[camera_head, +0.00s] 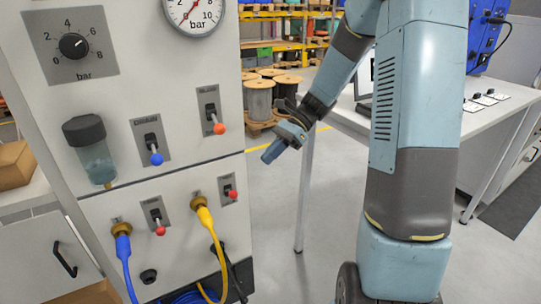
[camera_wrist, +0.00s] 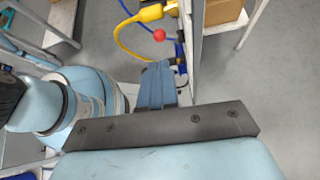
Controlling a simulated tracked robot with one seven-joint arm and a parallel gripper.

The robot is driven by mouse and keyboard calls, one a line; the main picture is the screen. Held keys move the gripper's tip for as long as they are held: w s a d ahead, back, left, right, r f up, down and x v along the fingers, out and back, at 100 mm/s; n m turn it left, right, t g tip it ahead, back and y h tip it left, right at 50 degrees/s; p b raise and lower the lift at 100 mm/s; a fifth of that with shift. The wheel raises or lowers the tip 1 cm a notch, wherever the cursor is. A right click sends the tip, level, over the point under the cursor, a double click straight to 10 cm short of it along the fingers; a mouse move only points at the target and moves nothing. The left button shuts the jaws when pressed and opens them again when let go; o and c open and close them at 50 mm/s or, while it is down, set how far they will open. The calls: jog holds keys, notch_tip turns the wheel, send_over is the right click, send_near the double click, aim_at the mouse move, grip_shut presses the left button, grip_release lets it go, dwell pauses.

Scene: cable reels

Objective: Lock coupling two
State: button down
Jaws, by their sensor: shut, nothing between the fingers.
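Two hose couplings sit on the lower panel of the cabinet: a blue one (camera_head: 122,240) at left and a yellow one (camera_head: 204,214) at right, each at a brass port. Beside the blue one is a small lever with a red knob (camera_head: 160,231); beside the yellow one is another red-knobbed lever (camera_head: 233,195). I cannot read which is numbered two. My gripper (camera_head: 268,157) is shut and empty, right of the panel and apart from it. In the wrist view my blue fingers (camera_wrist: 158,68) are together, with a red knob (camera_wrist: 159,35) and the yellow coupling (camera_wrist: 150,14) beyond them.
The upper panel has a blue-knobbed lever (camera_head: 156,159), a red-knobbed lever (camera_head: 219,129), a filter bowl (camera_head: 93,155), a dial (camera_head: 74,46) and a gauge (camera_head: 194,12). A workbench (camera_head: 485,118) stands right, behind my arm. Cable reels (camera_head: 259,100) stand behind. Hoses hang below the panel.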

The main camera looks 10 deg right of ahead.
send_near(233, 195)
jog(key=x, duration=0.3)
jog(key=w+x, duration=0.1)
jog(key=x, duration=0.1)
jog(key=shift+a+f, duration=0.15)
jog(key=shift+f, duration=0.4)
jog(key=shift+f, duration=0.1)
